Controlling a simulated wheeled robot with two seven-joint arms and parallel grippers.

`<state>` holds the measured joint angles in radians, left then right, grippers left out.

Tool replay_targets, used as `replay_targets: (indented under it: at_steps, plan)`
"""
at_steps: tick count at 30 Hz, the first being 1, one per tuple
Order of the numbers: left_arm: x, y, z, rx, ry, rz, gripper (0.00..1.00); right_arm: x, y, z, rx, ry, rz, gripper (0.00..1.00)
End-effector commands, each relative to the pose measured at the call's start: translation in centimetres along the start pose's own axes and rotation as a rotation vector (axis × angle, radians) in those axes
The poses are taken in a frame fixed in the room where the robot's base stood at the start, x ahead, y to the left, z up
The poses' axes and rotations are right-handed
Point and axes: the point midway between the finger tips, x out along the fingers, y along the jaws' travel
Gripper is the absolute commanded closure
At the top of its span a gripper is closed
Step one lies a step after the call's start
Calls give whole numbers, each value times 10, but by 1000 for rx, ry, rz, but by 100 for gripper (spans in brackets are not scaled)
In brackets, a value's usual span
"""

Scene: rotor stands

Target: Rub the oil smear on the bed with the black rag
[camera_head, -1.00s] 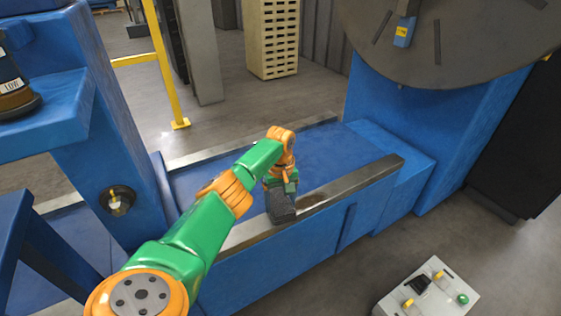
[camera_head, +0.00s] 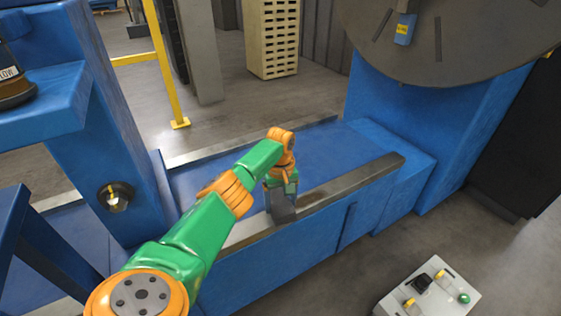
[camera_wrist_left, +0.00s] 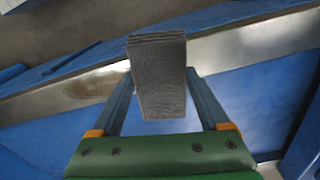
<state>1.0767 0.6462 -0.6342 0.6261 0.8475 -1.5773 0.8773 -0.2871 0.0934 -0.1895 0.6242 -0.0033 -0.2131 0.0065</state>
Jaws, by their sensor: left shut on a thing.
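My left gripper (camera_head: 281,196) is shut on the black rag (camera_head: 281,209), a dark folded block, at the metal rail along the near edge of the blue bed (camera_head: 235,188). In the left wrist view the rag (camera_wrist_left: 158,80) sits between the two fingers (camera_wrist_left: 160,72), over the rail. A brownish oil smear (camera_wrist_left: 95,86) shows on the rail just beside the rag, on its left in that view. Part of the smear may be hidden under the rag. I cannot tell whether the rag touches the metal. My right gripper is not in view.
A large round grey plate (camera_head: 455,35) stands over the bed's right end. A blue upright (camera_head: 105,150) stands at the left. A control box (camera_head: 428,292) with knobs is at the lower right. A yellow rail (camera_head: 163,70) and a beige crate (camera_head: 272,40) stand behind.

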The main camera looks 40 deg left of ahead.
Motion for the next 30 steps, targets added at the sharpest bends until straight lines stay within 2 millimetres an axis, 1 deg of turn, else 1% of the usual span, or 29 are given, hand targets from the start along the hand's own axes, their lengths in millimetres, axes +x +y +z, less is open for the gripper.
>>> replay_targets:
  at_steps: [7,20,25,28,30]
  plan:
    - [6,0,0,0,0,0,76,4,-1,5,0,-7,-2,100]
    - [14,0,0,-1,0,0,76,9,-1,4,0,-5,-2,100]
    - [9,0,0,-1,-1,-1,76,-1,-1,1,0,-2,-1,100]
    - [10,0,0,0,-1,-1,76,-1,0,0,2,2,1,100]
    - [6,-5,1,0,-1,-2,76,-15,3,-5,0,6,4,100]
